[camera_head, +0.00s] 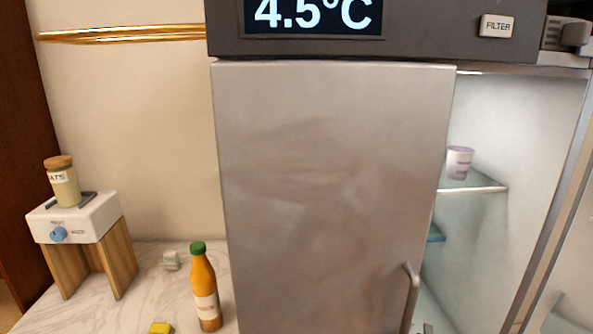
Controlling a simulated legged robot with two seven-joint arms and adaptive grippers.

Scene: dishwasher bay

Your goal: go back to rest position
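Neither of my grippers shows in the head view, and no part of my arms can be made out for sure. The grey fridge door (320,190) fills the middle of the view, with a metal handle (411,295) at its lower right. To the right of this door the lit interior is visible, with a glass shelf (478,188). A small white cup with a purple rim (459,163) stands on that shelf.
A jar (63,182) sits on a white scale (75,218) above a wooden stand (118,260).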

